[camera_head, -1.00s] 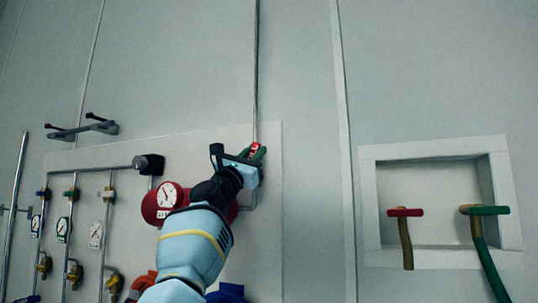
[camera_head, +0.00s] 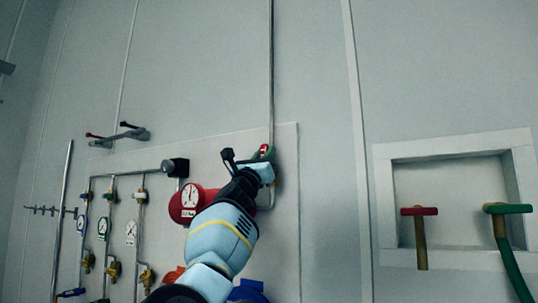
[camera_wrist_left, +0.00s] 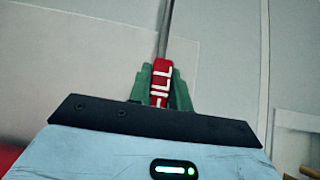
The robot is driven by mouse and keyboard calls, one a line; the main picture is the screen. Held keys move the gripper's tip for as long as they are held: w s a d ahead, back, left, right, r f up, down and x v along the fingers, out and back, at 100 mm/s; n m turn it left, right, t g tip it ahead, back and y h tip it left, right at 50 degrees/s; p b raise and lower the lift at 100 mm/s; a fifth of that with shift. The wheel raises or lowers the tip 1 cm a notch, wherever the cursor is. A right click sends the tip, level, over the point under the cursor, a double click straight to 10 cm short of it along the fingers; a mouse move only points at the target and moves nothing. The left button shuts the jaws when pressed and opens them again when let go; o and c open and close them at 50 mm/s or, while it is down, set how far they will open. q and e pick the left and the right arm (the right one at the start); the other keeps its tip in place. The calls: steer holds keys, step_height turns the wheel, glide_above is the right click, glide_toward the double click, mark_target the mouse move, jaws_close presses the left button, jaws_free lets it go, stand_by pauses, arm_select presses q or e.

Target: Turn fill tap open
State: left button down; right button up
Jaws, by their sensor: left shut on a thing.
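The fill tap's red handle with white lettering (camera_head: 265,149) sits on the wall panel at the foot of a vertical pipe. In the left wrist view the red handle (camera_wrist_left: 161,84) points up along the pipe and reads "ILL", its first letter hidden. Green pieces flank it closely on both sides. My left gripper (camera_head: 262,156) is shut on this handle. The dark edge of the gripper body hides the handle's base in the left wrist view. My right gripper is not in view.
A red cylinder with a round gauge (camera_head: 190,196) is just left of my left wrist. Several small gauges and valves hang further left. A wall recess (camera_head: 455,150) at right holds a red-topped handle (camera_head: 419,212) and a green one (camera_head: 508,209).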

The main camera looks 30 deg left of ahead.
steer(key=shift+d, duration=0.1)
arm_select(q)
steer(key=shift+n, duration=0.3)
steer(key=c, duration=1.3)
jaws_free()
steer(key=shift+f, duration=0.1)
